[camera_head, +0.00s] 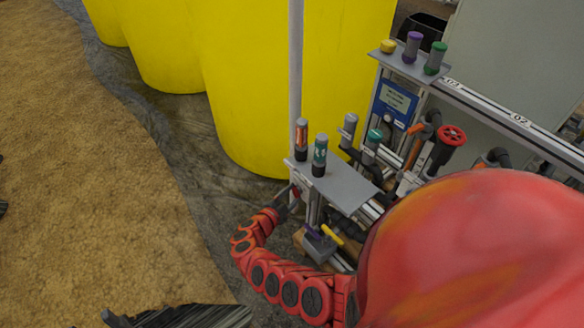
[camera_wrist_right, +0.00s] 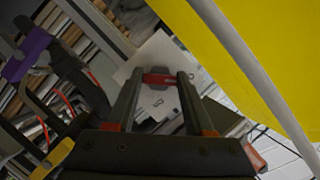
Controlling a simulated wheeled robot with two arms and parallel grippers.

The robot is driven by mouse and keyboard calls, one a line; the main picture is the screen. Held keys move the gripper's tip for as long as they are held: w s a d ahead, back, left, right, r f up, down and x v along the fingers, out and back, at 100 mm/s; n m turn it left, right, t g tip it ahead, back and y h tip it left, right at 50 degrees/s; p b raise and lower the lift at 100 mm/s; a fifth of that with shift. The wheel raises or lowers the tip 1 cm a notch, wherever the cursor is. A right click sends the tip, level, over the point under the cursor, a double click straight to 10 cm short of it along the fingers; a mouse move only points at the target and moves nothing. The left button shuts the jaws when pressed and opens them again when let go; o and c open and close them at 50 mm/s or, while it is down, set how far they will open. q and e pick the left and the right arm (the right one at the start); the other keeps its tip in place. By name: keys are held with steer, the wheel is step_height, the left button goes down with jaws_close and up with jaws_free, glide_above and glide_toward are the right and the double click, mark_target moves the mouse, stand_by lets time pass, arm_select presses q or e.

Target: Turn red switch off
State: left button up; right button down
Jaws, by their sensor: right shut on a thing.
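The red switch (camera_wrist_right: 159,79) is a small red bar on a pale grey plate in the right wrist view. It lies crosswise between the two fingertips of my right gripper (camera_wrist_right: 160,84), which is shut on it. In the head view my right gripper (camera_head: 286,199) reaches up to the side of the skid, just below the grey shelf. The red switch is mostly hidden there by the gripper. Whether the switch is on or off cannot be told.
A yellow-handled valve (camera_head: 331,235) sits just below and right of my right gripper. A grey post (camera_head: 296,75) and yellow tanks (camera_head: 240,60) stand behind. Pipes and a red-knobbed valve (camera_head: 452,135) lie to the right.

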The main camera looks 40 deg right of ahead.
steer(key=shift+n, duration=0.3)
stand_by(0.4)
steer(key=shift+c, duration=1.4)
jaws_free()
steer(key=p+v, duration=0.2)
steer(key=v, duration=1.5)
steer(key=shift+w+a+r, duration=0.15)
steer(key=shift+a+r, duration=0.05)
steer(key=shift+r, duration=0.05)
